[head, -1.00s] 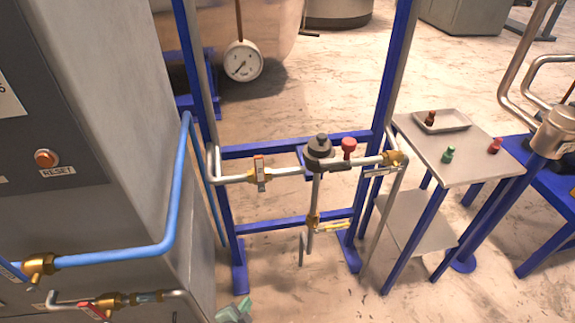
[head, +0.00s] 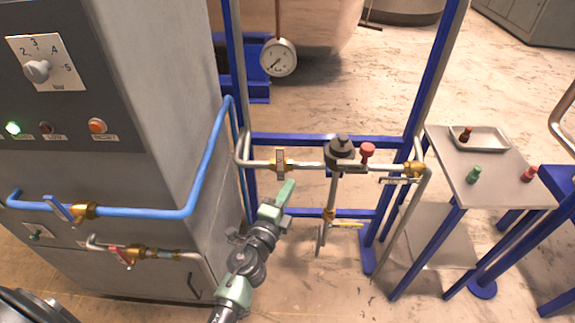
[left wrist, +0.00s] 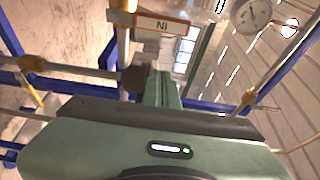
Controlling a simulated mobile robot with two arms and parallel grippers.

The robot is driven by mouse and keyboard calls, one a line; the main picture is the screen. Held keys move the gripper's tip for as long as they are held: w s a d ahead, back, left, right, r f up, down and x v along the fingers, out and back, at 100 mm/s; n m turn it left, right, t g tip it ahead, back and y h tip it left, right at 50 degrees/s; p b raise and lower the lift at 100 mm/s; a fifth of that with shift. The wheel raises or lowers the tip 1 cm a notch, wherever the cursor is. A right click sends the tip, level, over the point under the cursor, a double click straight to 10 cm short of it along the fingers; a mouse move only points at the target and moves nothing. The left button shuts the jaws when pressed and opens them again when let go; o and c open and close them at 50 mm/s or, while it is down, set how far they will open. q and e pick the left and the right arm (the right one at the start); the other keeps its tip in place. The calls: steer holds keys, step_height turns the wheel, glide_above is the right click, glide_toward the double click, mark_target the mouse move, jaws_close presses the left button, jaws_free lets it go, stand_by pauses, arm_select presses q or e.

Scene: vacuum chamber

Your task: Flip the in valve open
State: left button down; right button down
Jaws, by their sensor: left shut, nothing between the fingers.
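The in valve (head: 280,160) sits on the left part of the horizontal steel pipe in the blue frame. Its short handle stands crosswise to the pipe. In the left wrist view the handle (left wrist: 163,24) shows an upside-down "IN" label and orange edges, near the top. My left gripper (head: 287,190) is shut and empty, its fingertips just below and slightly right of the handle in the head view. The shut fingers (left wrist: 163,90) point towards the handle in the wrist view. I cannot tell whether they touch it. My right gripper is not in view.
A grey cabinet (head: 150,120) with blue piping (head: 210,160) stands left of the arm. The pipe also carries a dark round fitting (head: 340,152), a red knob (head: 367,150) and a brass valve (head: 413,169). A gauge (head: 278,57) hangs behind. A side table (head: 500,185) stands right.

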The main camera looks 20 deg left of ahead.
mark_target(280, 165)
arm_select(q)
steer(key=w+a, duration=0.3)
steer(key=w, duration=0.6)
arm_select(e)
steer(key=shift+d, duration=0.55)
arm_select(q)
steer(key=shift+s+a, duration=0.1)
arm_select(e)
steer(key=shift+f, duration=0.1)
